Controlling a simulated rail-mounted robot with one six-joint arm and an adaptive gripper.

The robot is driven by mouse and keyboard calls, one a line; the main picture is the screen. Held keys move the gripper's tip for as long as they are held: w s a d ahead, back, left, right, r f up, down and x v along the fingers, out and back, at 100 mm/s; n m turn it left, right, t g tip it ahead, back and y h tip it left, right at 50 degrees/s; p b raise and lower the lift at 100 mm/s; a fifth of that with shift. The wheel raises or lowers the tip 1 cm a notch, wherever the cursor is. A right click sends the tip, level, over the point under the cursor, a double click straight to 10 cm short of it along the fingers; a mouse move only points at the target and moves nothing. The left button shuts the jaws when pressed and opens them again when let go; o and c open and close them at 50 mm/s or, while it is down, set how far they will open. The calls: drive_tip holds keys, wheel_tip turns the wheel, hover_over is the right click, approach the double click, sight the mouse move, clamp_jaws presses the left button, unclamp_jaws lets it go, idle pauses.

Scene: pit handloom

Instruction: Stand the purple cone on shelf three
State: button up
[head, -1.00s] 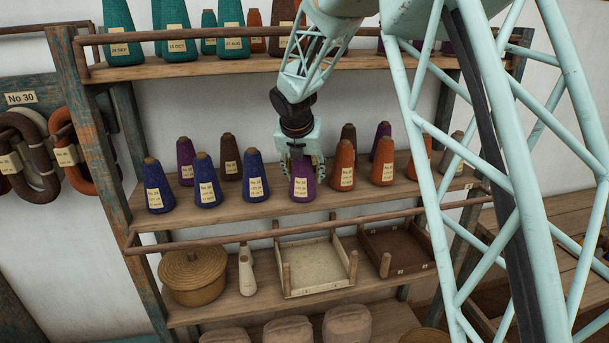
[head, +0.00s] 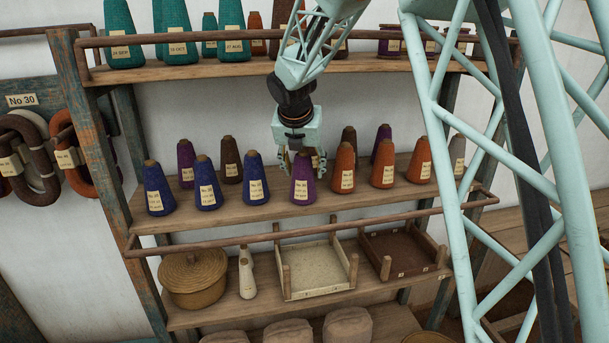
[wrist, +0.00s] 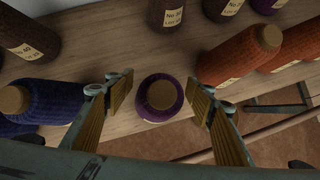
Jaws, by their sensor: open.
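A purple cone (head: 303,191) with a cream label stands upright on the shelf board (head: 240,207), near its front edge, in the middle of a row of cones. In the wrist view the purple cone (wrist: 160,100) shows from above, with its tan top between the two fingers. My gripper (head: 301,165) is open, pointing down at the cone's upper part. In the wrist view my gripper (wrist: 164,92) has a gap on each side of the cone. Two more purple cones stand on this board, one at left (head: 186,163) and one at back right (head: 383,146).
Blue cones (head: 253,177) stand to the left and orange cones (head: 344,168) to the right. A brown cone (head: 349,141) is behind. A rail (head: 220,237) runs in front of the board. Below are a lidded basket (head: 194,283) and trays (head: 318,268); teal cones (head: 177,38) stand above.

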sight(302, 155)
drive_tip(key=shift+v, duration=3.8)
